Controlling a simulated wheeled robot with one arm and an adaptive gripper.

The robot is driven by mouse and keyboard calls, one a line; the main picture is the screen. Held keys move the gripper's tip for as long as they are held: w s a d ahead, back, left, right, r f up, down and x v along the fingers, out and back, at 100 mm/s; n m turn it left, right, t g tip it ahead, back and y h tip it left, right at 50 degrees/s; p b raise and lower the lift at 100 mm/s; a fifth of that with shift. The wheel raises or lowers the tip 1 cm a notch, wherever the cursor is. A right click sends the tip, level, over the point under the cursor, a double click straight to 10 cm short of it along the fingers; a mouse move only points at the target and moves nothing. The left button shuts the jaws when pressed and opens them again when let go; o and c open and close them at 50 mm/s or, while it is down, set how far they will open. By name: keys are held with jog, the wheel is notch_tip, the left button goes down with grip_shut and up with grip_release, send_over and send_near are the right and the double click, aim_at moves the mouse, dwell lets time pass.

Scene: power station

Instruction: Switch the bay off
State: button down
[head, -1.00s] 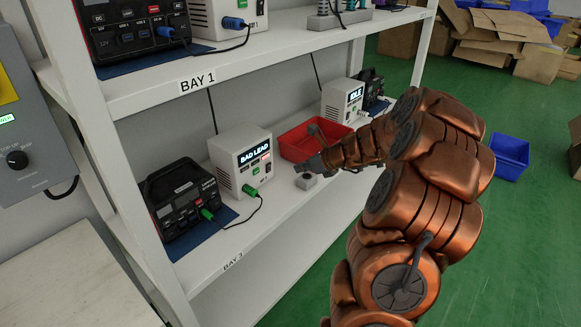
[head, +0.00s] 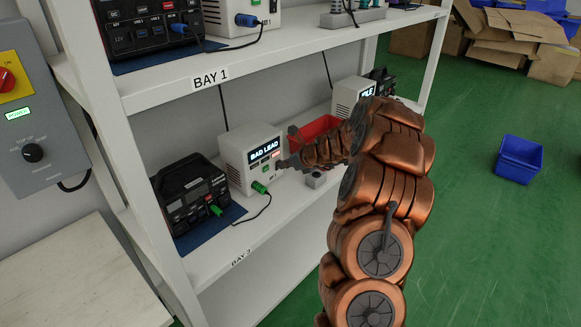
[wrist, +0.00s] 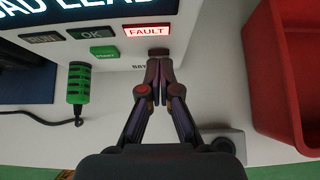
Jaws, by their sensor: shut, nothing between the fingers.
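The white bay tester (head: 237,158) stands on the lower shelf and its display reads "BAD LEAD". In the wrist view its front panel shows a lit red FAULT lamp (wrist: 147,31), an unlit OK lamp (wrist: 91,33) and a green START button (wrist: 104,52). My gripper (wrist: 158,62) is shut and empty. Its fingertips are at the panel just under the FAULT lamp, over a small dark part (wrist: 158,51); I cannot tell whether they touch it. In the head view my gripper (head: 285,163) is at the tester's right front edge.
A black power unit (head: 190,195) on a blue mat is left of the tester. A red bin (head: 315,128) and small grey button box (head: 316,180) are right. The upper shelf (head: 290,50) is overhead. A wall control box (head: 35,120) stands left.

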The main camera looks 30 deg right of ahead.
jog(key=shift+r, duration=0.1)
dwell(0.3)
jog(key=p, duration=0.3)
jog(key=shift+w+a+r, duration=0.1)
jog(key=shift+w+r, duration=0.1)
jog(key=shift+f, duration=0.3)
jog(key=shift+r, duration=0.1)
jog(key=shift+r+p, duration=0.8)
